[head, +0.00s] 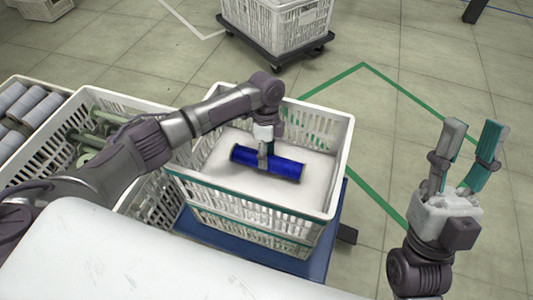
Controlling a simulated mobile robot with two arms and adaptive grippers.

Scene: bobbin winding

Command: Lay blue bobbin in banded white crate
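The blue bobbin (284,168) is inside the white crate with green bands (255,203), low over or touching its pale inner floor; I cannot tell which. The bobbin lies roughly level, its long axis across the crate. My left gripper (265,158) reaches down into the crate from above, with its fingers closed around the middle of the bobbin. The far finger is partly hidden. My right gripper (472,138) is open and empty, pointing up, to the right of the crate and well apart from it.
Left of the banded crate stands a white crate with green bobbins (50,140), then one with grey bobbins (28,105). Another white crate (270,25) stands on a dark dolly behind. Tiled floor with green lines is clear at the right.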

